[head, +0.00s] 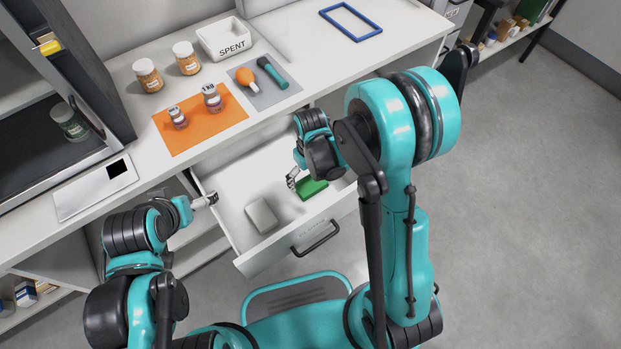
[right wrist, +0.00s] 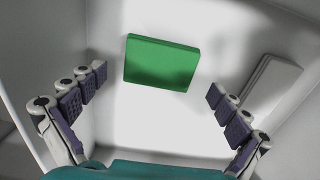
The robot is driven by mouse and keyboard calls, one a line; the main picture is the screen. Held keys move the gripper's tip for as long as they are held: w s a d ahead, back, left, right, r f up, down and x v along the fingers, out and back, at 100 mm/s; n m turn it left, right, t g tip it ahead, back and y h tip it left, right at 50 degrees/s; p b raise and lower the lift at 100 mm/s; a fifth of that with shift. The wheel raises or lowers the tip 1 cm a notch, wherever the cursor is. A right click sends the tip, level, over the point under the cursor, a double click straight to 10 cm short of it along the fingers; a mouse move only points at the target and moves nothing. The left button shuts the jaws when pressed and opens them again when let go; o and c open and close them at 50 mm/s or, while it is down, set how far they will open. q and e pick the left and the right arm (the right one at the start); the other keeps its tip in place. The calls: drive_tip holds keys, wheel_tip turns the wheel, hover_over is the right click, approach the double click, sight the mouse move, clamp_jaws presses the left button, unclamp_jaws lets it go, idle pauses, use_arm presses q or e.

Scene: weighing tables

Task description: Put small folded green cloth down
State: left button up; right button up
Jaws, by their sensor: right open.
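The small folded green cloth (head: 312,188) lies in the open white drawer (head: 234,199), towards its right side. In the right wrist view the cloth (right wrist: 162,62) lies flat on the drawer floor, ahead of the fingers and apart from them. My right gripper (head: 293,181) is inside the drawer area next to the cloth. In the right wrist view its two fingers (right wrist: 158,98) are spread wide with nothing between them. My left gripper (head: 211,200) is at the drawer's left edge, small in view, and its jaw opening cannot be made out.
A grey-white block (head: 262,215) lies in the drawer left of the cloth. On the table above are an orange mat (head: 205,135) with two small jars, a grey mat (head: 262,95) with tools, a white SPENT bin (head: 224,40) and a blue frame (head: 351,12).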

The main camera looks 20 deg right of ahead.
wheel_tip(320, 180, up, 9)
drive_tip(key=p, duration=0.3)
wheel_tip(320, 180, up, 10)
drive_tip(key=m+t, duration=0.2)
drive_tip(key=t, duration=0.1)
hover_over(311, 184)
drive_tip(key=s+d, duration=0.2)
drive_tip(key=s, duration=0.2)
drive_tip(key=s+d+r+m+t, duration=0.2)
drive_tip(key=s+r+t, duration=0.2)
drive_tip(key=s+r, duration=0.1)
drive_tip(key=shift+s+d+r, duration=0.25)
drive_tip(key=shift+s+d, duration=0.05)
drive_tip(key=shift+s, duration=0.3)
